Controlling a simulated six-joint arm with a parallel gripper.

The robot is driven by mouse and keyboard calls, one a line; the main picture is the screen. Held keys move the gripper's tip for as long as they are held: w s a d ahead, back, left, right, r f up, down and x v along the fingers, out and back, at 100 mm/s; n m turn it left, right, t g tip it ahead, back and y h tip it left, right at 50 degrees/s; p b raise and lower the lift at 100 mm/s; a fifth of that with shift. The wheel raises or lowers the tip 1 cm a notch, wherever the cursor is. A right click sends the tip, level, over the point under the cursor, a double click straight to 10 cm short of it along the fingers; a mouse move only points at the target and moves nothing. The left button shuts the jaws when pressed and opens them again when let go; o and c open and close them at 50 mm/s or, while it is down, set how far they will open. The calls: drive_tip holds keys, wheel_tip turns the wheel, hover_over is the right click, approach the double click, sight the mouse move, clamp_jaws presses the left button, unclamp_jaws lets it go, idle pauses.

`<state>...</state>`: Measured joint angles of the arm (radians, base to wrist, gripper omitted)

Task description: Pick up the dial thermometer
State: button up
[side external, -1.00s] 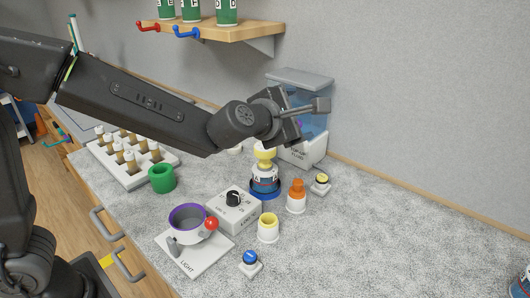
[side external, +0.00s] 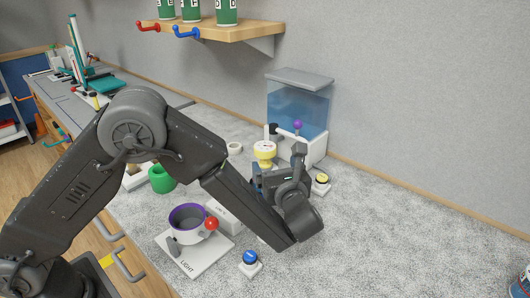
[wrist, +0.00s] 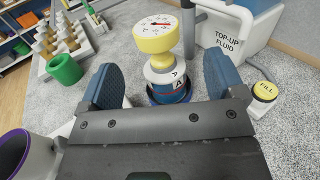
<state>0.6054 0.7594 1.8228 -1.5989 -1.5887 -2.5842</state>
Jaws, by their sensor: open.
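The dial thermometer (wrist: 156,32) has a yellow body and a white round face with red and black marks. It stands upright on top of a bottle labelled A (wrist: 168,80), which sits in a dark blue base. It also shows in the side view (side external: 265,150), just above and behind my gripper (side external: 268,178). In the wrist view my gripper (wrist: 161,66) is open, with one blue-padded finger on each side of the bottle and thermometer. No grip on either shows. In the side view my arm hides the bottle.
A fluid tank (side external: 298,105) labelled TOP-UP FLUID stands behind, with a yellow FILL button (wrist: 265,91) beside it. A green ring-like cup (wrist: 64,69) and a vial rack (wrist: 82,45) are to the left. A purple-rimmed cup (side external: 187,220) and blue button (side external: 250,257) are in front.

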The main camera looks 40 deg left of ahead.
sight(265, 152)
drive_tip(key=x, duration=0.3)
drive_tip(key=shift+s+f+x, duration=0.1)
drive_tip(key=shift+f+x, duration=0.1)
drive_tip(key=shift+x, duration=1.1)
drive_tip(key=shift+s+f+x, duration=0.1)
drive_tip(key=shift+f+x, duration=0.05)
drive_tip(key=shift+x, duration=1.2)
drive_tip(key=shift+a, duration=0.15)
drive_tip(key=shift+c, duration=0.3)
drive_tip(key=c, duration=1.1)
drive_tip(key=shift+r, duration=0.1)
